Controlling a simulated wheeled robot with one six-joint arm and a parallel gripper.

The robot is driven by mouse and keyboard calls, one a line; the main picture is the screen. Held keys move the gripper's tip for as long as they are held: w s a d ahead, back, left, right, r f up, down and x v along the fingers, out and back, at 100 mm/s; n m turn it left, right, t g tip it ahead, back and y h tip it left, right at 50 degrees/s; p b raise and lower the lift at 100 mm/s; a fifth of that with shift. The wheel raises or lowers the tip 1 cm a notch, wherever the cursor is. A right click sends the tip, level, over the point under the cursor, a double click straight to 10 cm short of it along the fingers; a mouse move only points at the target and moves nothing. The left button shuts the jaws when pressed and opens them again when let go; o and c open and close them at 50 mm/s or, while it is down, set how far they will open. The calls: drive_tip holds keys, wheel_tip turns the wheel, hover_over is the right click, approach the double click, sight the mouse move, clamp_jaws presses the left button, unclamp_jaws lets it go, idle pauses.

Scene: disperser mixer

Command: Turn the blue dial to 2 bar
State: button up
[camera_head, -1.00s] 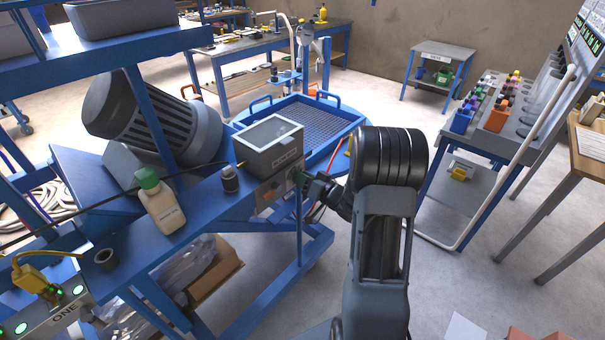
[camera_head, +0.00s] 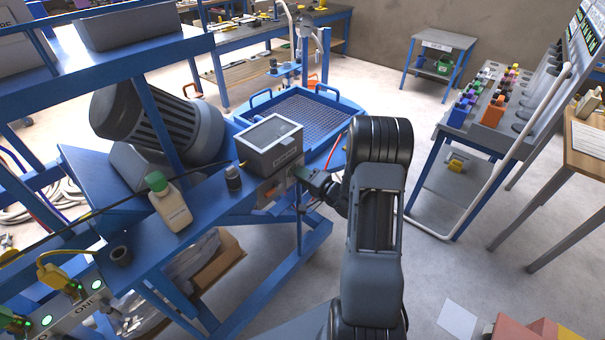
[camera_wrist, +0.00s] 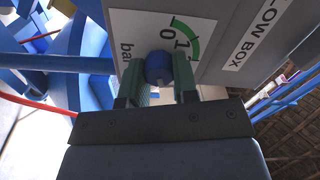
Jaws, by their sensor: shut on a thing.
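The blue dial (camera_wrist: 158,67) sits on the face of a grey box and shows in the wrist view in front of a white scale plate (camera_wrist: 197,32). The plate reads "bar", 0 and 1, with a green arc; the rest of the scale is hidden or cut off. My gripper (camera_wrist: 159,80) has its two green-padded fingers on either side of the dial, shut on it. In the head view the grey box (camera_head: 285,159) stands on the blue frame, with my gripper (camera_head: 301,174) at its right face. The dial is hidden there.

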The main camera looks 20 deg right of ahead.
idle(0.4)
drive_tip(key=o, duration=0.9)
drive_tip(key=b+v, duration=0.2)
drive_tip(key=v, duration=1.1)
drive_tip(key=shift+s+d, duration=0.1)
drive_tip(key=shift+s, duration=0.3)
